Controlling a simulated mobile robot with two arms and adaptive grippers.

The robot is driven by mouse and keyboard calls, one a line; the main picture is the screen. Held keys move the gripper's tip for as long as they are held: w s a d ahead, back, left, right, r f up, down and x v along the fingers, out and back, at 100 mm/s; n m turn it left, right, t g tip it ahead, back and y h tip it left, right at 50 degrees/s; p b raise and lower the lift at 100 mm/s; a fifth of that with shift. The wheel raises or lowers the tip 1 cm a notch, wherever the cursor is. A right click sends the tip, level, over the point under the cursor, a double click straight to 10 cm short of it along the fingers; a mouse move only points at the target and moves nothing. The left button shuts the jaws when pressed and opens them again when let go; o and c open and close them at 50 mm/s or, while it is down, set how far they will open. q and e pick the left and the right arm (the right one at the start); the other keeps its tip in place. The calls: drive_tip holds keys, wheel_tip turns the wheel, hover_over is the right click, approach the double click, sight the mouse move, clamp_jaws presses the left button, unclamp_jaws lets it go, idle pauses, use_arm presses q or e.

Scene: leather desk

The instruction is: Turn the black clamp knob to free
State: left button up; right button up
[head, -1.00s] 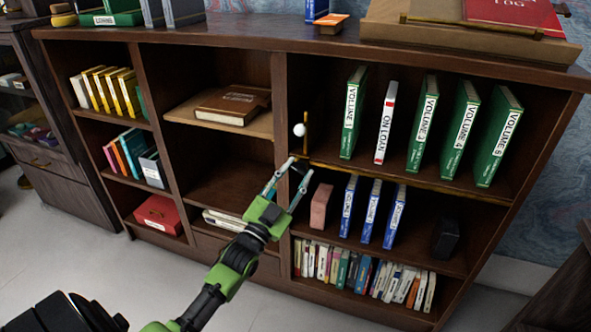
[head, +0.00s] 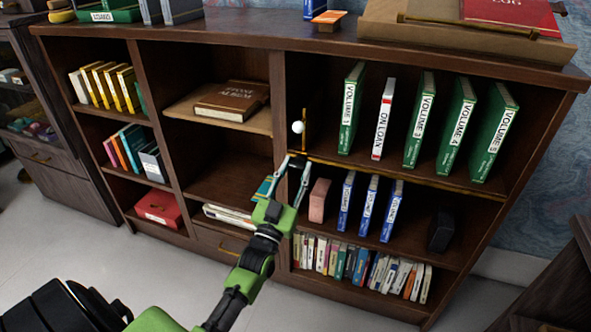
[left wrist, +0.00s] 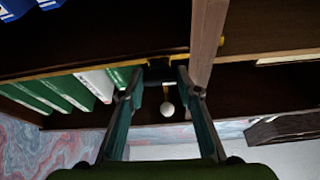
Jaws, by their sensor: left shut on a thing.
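The black clamp knob (head: 297,164) sits at the brass-edged front of the upper right shelf, below a white ball (head: 298,127) beside an upright brass post (head: 305,130). My left gripper (head: 296,167) reaches up from below, with a fingertip on each side of the knob, shut on it. In the left wrist view the dark knob (left wrist: 160,72) lies between the two fingertips (left wrist: 160,76), with the white ball (left wrist: 167,109) beyond it. The knob is small and dark, so its turn angle cannot be told. My right gripper is not in view.
Green volumes (head: 422,122) and a white ON LOAN book (head: 383,118) stand right of the post. Below are a pink block (head: 319,200), blue books (head: 369,204) and a black block (head: 441,231). A vertical divider (head: 279,115) stands close left of the gripper.

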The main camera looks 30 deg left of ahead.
use_arm(q)
drive_tip(key=shift+f, duration=0.1)
drive_tip(key=o, duration=1.1)
drive_tip(key=shift+o, duration=0.2)
drive_tip(key=v, duration=1.2)
